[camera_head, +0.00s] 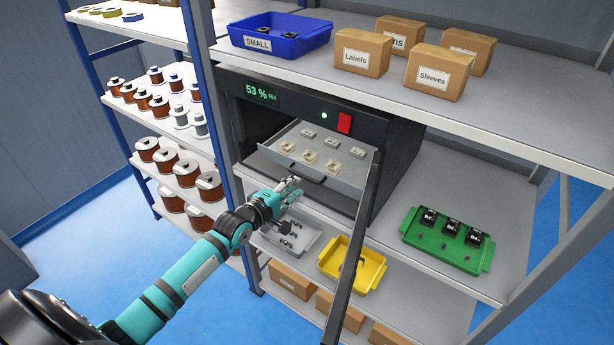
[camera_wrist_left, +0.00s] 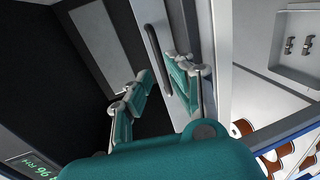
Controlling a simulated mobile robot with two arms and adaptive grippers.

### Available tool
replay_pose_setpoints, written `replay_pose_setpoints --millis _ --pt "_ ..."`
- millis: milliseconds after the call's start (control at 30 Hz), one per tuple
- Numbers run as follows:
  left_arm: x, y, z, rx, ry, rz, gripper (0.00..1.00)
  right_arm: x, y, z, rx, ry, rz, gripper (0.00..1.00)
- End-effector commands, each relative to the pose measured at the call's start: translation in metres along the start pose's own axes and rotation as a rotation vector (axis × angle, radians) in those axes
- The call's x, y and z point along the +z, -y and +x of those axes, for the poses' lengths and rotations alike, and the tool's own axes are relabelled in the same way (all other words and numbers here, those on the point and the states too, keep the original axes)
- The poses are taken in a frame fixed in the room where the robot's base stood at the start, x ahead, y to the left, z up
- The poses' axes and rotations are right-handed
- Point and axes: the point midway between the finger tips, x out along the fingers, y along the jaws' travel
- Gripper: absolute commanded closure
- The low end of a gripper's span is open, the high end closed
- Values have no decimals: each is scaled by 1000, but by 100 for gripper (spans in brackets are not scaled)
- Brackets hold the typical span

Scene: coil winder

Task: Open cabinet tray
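The dark cabinet (camera_head: 408,150) stands on the middle shelf with a "53 % RH" display, and its front is open. A grey cabinet tray (camera_head: 350,177) holding several small pale parts is partly out of the opening. Its dark handle (camera_head: 308,174) is on the front face and also shows in the left wrist view (camera_wrist_left: 154,58). My left gripper (camera_head: 290,188) is just in front of and below the tray front. In the wrist view its fingers (camera_wrist_left: 160,86) are apart, with the handle beyond the gap; contact is unclear. My right gripper is not in view.
A dark upright (camera_head: 352,255), seemingly the open door edge-on, stands right of my left gripper. Below are a grey bin (camera_head: 275,250) and yellow bin (camera_head: 343,282). A green tray (camera_head: 415,242) lies right. A blue post (camera_head: 228,150) and spools (camera_head: 200,123) are left.

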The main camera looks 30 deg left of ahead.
Motion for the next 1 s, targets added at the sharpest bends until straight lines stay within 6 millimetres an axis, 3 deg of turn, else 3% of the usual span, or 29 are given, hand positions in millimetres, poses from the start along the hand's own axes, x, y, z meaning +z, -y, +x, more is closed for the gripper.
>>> replay_pose_setpoints --millis 200,400,767,933,1000 --pt "0 -2 44 2 -1 2 80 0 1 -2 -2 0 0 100" --pt "0 0 64 0 0 0 80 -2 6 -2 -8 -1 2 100" --pt "0 0 69 -1 0 0 80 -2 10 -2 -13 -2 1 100" --pt "0 0 69 -1 0 1 100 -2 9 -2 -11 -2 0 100" --pt "0 0 69 -1 0 1 100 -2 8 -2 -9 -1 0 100"
